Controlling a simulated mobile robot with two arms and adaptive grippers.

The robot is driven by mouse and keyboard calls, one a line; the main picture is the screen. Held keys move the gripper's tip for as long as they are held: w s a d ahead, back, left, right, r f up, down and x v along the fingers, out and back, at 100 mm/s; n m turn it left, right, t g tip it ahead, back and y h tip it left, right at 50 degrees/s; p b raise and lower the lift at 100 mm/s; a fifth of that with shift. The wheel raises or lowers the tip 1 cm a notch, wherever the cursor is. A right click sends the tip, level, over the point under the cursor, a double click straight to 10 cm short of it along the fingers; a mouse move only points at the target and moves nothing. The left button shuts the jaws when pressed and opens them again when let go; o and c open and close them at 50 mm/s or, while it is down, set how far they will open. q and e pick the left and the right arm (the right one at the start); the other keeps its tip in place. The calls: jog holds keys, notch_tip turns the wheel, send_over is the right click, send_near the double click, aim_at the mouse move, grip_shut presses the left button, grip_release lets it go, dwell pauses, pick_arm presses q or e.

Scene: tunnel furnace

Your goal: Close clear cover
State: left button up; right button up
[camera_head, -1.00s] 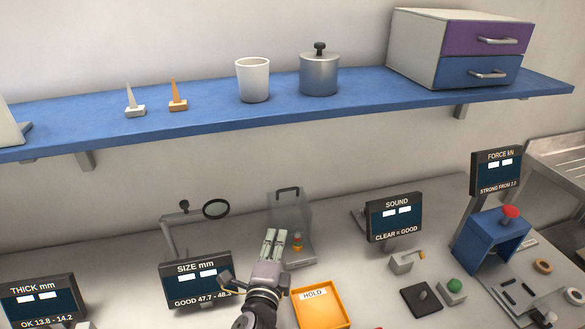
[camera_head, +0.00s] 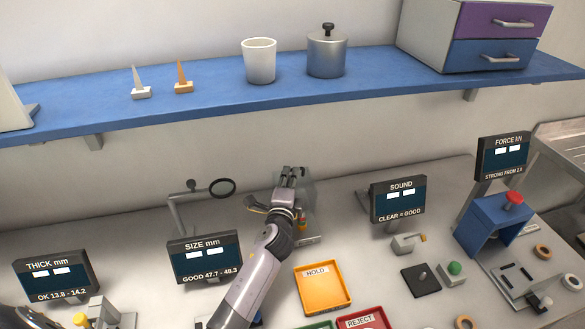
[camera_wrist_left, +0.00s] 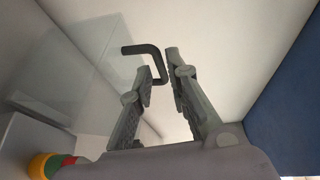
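The clear cover (camera_head: 309,190) stands raised at the back of the bench, a see-through panel partly hidden by my left arm. It also shows in the left wrist view as a faint pane (camera_wrist_left: 85,85) with a black bent handle (camera_wrist_left: 143,49). My left gripper (camera_head: 291,173) is up at the cover's top edge. In the left wrist view its fingers (camera_wrist_left: 160,65) are apart, with part of the handle between or just beyond the tips; contact cannot be told. A small red, green and yellow stack (camera_head: 301,221) sits at the cover's base. My right gripper is not in view.
The SIZE display (camera_head: 204,258) and a magnifier on a stand (camera_head: 221,188) are left of my arm. The SOUND display (camera_head: 398,203) is to the right. An orange HOLD tray (camera_head: 323,288) lies in front. A blue shelf (camera_head: 215,101) runs above.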

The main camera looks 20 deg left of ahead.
pick_arm(q)
jog(key=x, duration=0.2)
jog(key=shift+w, duration=0.3)
jog(key=shift+w+a, duration=0.25)
jog(key=shift+w, duration=0.4)
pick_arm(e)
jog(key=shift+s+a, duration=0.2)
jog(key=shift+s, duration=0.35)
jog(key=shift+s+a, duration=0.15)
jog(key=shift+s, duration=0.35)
pick_arm(q)
grip_shut()
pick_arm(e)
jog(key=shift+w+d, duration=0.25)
pick_arm(q)
jog(key=shift+f, duration=0.1)
